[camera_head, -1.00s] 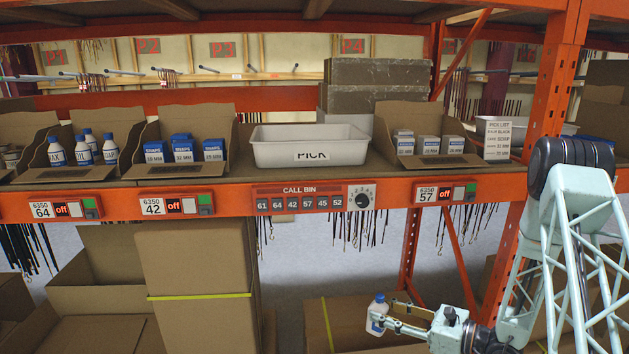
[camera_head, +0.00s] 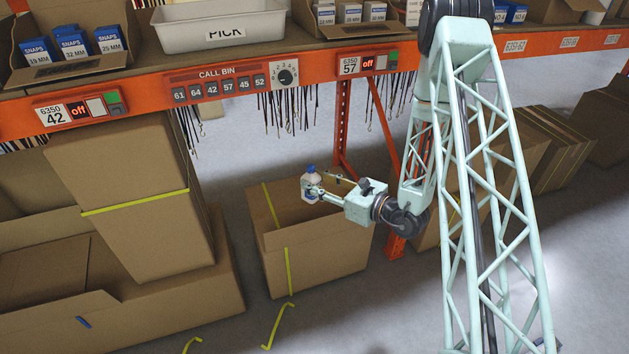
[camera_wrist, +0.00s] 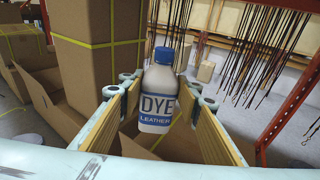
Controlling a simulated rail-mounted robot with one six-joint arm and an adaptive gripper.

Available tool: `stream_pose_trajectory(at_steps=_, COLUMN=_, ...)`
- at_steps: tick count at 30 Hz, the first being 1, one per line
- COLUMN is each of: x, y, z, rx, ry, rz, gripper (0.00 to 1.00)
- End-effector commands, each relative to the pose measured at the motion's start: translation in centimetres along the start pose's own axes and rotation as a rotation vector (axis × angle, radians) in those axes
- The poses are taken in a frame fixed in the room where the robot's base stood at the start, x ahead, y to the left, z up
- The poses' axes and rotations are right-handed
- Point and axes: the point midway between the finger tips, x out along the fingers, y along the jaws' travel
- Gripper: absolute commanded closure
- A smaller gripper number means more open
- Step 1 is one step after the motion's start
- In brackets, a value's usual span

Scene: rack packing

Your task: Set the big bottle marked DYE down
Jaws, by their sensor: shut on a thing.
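The big DYE bottle (camera_wrist: 158,93) is white with a blue cap and a blue label reading LEATHER. It stands close to upright between the fingers of my gripper (camera_wrist: 160,115), which is shut on it. In the head view the bottle (camera_head: 310,186) is small, at the end of my gripper (camera_head: 318,190). It is held in the air over an open cardboard box (camera_head: 319,267), below the orange shelf beam. The inside of that box is mostly hidden in the head view.
A white PICK bin (camera_head: 222,30) stands on the shelf above. The orange beam (camera_head: 170,85) carries the call panel, with hanging cords below it. A tall strapped carton (camera_head: 128,195) stands left of the open box.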

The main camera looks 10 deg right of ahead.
Motion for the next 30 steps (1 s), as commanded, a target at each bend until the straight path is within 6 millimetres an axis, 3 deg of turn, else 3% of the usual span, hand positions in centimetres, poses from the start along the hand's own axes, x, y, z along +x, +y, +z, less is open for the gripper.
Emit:
stream_pose_trajectory(at_steps=9, x=-0.90, y=-0.21, z=-0.56, rx=0.018, ry=0.000, rz=-0.122, gripper=0.83)
stream_pose_trajectory(at_steps=30, x=-1.03, y=-0.32, z=-0.61, rx=0.020, ry=-0.001, rz=-0.135, gripper=0.83)
